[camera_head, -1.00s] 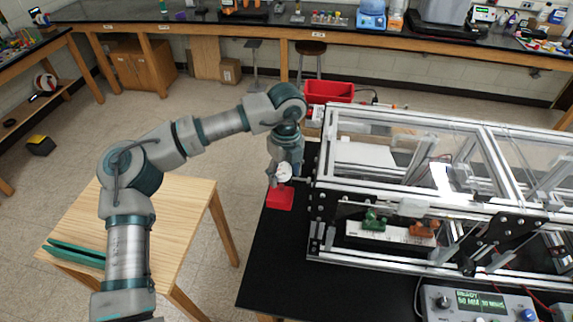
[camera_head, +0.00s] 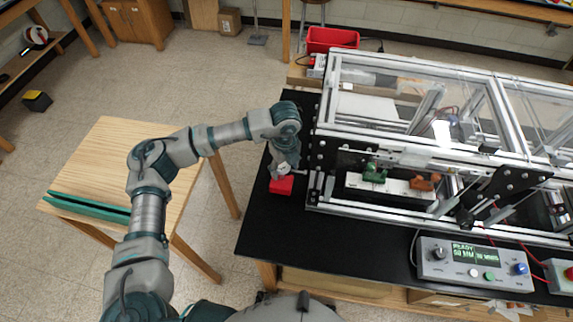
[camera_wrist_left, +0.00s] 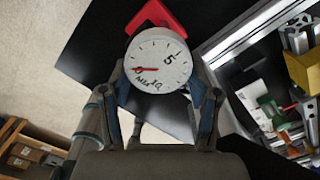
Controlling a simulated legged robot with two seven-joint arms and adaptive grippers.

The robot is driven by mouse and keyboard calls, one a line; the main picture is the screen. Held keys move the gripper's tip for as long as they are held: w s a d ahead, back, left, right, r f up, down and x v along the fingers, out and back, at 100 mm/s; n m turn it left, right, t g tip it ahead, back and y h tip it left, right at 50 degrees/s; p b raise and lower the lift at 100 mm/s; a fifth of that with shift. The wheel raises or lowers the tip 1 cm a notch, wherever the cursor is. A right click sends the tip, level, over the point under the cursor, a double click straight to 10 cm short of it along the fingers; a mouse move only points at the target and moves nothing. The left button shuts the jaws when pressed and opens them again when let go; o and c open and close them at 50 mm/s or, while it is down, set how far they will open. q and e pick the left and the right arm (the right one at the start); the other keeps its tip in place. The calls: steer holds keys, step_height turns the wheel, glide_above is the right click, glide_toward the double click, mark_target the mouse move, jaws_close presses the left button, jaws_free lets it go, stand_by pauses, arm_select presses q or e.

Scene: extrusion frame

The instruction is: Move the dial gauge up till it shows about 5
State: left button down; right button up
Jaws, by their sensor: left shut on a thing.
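The dial gauge (camera_wrist_left: 158,62) has a round white face with a red needle and a 5 marked at the right. Its needle points left in the wrist view, away from the 5. In the head view the gauge (camera_head: 281,170) is small, just above a red block (camera_head: 281,186) on the black bench. My left gripper (camera_wrist_left: 165,95) has a finger on each side of the gauge and is shut on it. In the head view the gripper (camera_head: 285,168) reaches down beside the extrusion frame (camera_head: 320,150). My right gripper is not in view.
The metal extrusion frame fills the bench's right side. A control box (camera_head: 475,262) with a lit display stands at the front. Left of the bench is a wooden table (camera_head: 120,165) with a green bar (camera_head: 90,207). The bench front left is clear.

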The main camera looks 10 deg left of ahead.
arm_select(q)
steer(key=shift+a, duration=0.1)
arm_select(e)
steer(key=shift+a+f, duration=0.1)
arm_select(q)
steer(key=shift+f, duration=0.15)
steer(key=shift+d+f+b, duration=0.25)
steer(key=shift+f+b, duration=0.25)
steer(key=shift+b, duration=0.1)
steer(key=shift+d+f+b, duration=0.2)
steer(key=shift+f+b, duration=0.15)
steer(key=shift+f, duration=0.3)
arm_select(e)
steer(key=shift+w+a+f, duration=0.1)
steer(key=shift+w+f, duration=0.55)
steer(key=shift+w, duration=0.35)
arm_select(q)
steer(key=shift+a, duration=0.15)
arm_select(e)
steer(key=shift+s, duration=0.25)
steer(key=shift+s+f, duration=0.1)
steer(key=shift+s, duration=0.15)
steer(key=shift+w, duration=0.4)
arm_select(q)
steer(key=shift+d+b, duration=0.25)
steer(key=shift+b, duration=0.05)
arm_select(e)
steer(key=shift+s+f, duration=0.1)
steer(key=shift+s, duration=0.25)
